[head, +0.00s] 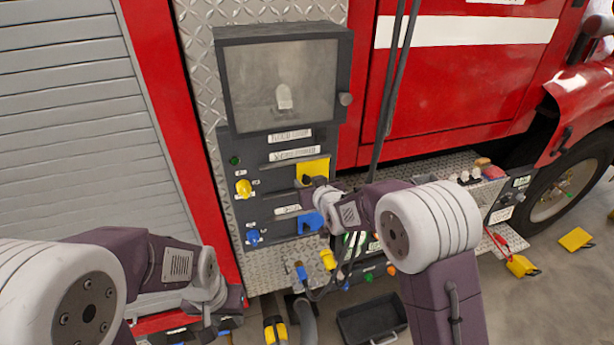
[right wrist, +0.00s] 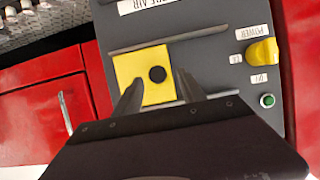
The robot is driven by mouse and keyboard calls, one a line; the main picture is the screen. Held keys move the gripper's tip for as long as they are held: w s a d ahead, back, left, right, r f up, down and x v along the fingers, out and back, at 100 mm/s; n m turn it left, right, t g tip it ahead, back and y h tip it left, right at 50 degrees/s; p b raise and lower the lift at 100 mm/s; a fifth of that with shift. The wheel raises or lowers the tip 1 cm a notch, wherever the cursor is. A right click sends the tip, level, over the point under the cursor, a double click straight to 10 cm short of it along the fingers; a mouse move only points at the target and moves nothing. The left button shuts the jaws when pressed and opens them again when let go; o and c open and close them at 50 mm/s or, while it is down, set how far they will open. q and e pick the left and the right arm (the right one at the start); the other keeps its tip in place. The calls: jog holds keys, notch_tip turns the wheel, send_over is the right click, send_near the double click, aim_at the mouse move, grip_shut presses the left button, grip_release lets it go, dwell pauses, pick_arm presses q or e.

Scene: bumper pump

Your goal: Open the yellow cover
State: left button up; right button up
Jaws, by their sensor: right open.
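The yellow cover (head: 314,168) is a square plate on the dark control panel of the red truck. In the right wrist view the yellow cover (right wrist: 132,66) is flat, with a round black spot, and lies below a grey ledge. My right gripper (head: 307,181) is in front of it in the head view, hiding its lower part. In the right wrist view my right gripper (right wrist: 159,78) is open, its fingers over the lower part of the cover. Contact cannot be told. My left gripper (head: 238,297) is low at left, away from the cover; its fingers cannot be made out.
A yellow knob (right wrist: 263,52) and a green button (right wrist: 267,100) sit beside the cover. A blue cover (head: 310,222) and blue knob (head: 253,237) are lower on the panel. A grey-windowed box (head: 280,80) is above. Hoses hang at right. A black tray (head: 372,322) is below.

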jog(key=shift+w+f, duration=0.2)
jog(key=shift+w, duration=0.35)
jog(key=shift+w+f, duration=0.2)
jog(key=shift+w, duration=0.3)
jog(key=shift+s+a, duration=0.1)
jog(key=shift+a, duration=0.15)
jog(key=shift+c, duration=1)
jog(key=shift+d, duration=0.1)
grip_shut()
